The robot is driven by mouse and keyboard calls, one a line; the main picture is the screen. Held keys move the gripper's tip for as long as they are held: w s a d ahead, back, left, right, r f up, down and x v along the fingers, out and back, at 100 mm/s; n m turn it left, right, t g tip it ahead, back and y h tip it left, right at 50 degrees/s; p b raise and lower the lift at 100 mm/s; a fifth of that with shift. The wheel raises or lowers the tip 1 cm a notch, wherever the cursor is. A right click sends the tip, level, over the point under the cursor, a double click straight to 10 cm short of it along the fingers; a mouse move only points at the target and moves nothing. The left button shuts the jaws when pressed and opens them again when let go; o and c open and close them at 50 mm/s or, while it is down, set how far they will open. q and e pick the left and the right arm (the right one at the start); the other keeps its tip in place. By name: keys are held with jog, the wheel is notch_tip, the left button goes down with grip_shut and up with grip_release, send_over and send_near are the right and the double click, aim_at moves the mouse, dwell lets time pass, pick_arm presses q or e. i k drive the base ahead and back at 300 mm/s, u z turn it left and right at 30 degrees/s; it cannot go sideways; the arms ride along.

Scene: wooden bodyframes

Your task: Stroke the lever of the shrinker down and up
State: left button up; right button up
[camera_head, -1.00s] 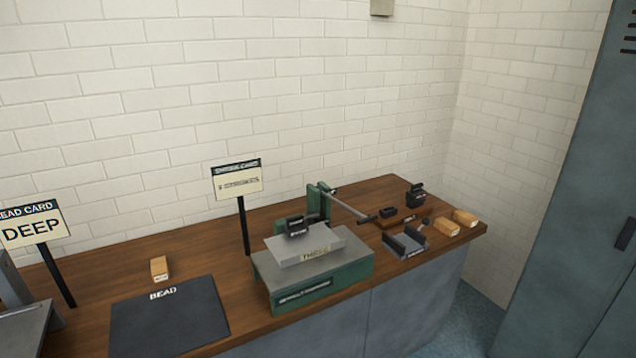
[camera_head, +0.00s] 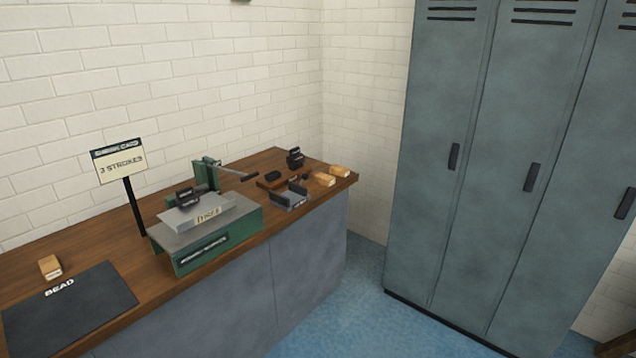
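The shrinker (camera_head: 207,243) is a green machine with a grey top on the wooden bench, left of the picture's middle. Its lever (camera_head: 232,172) is a thin grey rod with a dark grip, reaching right from the green upright (camera_head: 207,174) at the back. A grey sheet piece (camera_head: 232,206) with a pale label lies on the shrinker, with a black clamp-like part (camera_head: 186,196) on it. A card (camera_head: 118,160) reading "3 STROKES" stands on a black post behind the shrinker's left side. Neither of my grippers is in view.
A black mat (camera_head: 70,312) marked "BEAD" and a wooden block (camera_head: 50,266) lie at the left. A dark bracket (camera_head: 289,197), black items and wooden blocks (camera_head: 324,180) sit at the bench's right end. Lockers (camera_head: 490,130) stand at the right. Blue floor (camera_head: 335,310) is clear between.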

aim_at(245, 176)
jog(key=z, duration=0.2)
jog(key=i, duration=0.7)
jog(key=u, duration=1.05)
jog(key=i, duration=0.6)
jog(key=u, duration=0.6)
